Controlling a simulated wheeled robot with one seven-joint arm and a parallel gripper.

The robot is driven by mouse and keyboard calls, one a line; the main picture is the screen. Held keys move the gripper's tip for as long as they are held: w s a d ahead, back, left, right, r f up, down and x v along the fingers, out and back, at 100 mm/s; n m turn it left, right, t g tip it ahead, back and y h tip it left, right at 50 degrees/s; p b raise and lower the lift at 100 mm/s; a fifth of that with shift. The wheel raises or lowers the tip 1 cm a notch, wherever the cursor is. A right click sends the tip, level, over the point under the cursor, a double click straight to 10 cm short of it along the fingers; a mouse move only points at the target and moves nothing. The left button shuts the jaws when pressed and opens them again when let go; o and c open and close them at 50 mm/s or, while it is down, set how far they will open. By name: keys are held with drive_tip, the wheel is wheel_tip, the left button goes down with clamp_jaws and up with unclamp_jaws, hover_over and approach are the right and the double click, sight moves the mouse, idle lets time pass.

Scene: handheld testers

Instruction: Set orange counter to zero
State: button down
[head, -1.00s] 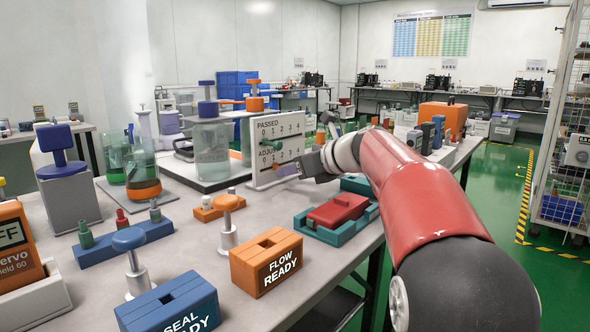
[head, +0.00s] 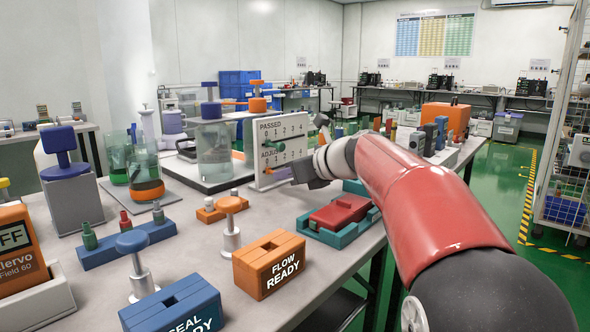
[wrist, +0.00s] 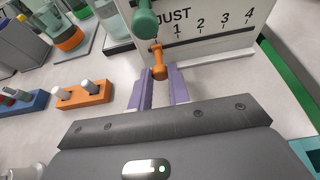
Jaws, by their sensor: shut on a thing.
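The white counter board (head: 290,148) stands upright on the bench, with a PASSED scale above an ADJUST scale. A green knob (head: 275,146) sticks out of the upper row; it also shows in the wrist view (wrist: 145,20). The orange counter knob (wrist: 159,71) sticks out of the lower row, left of the 1 mark; the 0 mark is hidden behind the knobs. My gripper (wrist: 162,88) is shut on the orange knob, with its purple fingers on either side. In the head view my gripper (head: 300,172) is at the board's lower front, largely hiding the contact.
An orange block with pegs (head: 222,208), a red device in a teal tray (head: 318,233) and an orange FLOW READY box (head: 270,265) stand in front of the board. Bare bench lies between the board and the FLOW READY box.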

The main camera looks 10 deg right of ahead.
drive_tip(key=c, duration=1.3)
unclamp_jaws()
drive_tip(key=shift+s+a, duration=0.15)
drive_tip(key=shift+a, duration=0.05)
drive_tip(key=p+v, duration=0.1)
drive_tip(key=v, duration=0.6)
drive_tip(key=shift+s+d+r, duration=0.15)
drive_tip(key=shift+s+d, duration=0.1)
drive_tip(key=shift+s, duration=0.05)
